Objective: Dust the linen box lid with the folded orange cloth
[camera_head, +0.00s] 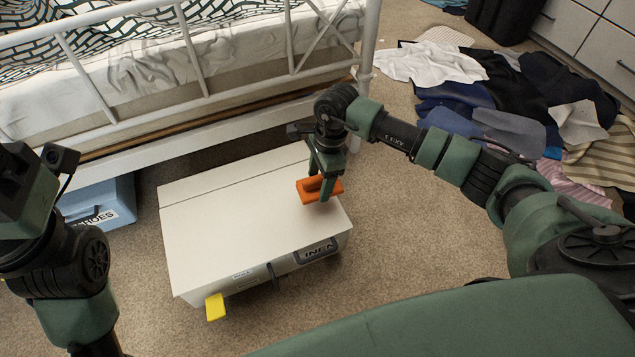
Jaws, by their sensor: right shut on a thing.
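The linen box (328,252) is a white box with a dark label frame on its front, standing on the carpet below the bed. Its white lid (225,215) is closed, with a seam line near the back. My right gripper (326,188) is over the right part of the lid, pointing down, shut on the folded orange cloth (310,193). The cloth is at the lid surface near its right edge; whether it presses on the lid is hard to tell. My left arm is at the left edge; its fingertips are not visible.
A blue shoe box (105,205) is partly under the white bed frame (190,60). A heap of clothes (500,95) covers the floor at the right. Carpet (400,260) is clear right of the box.

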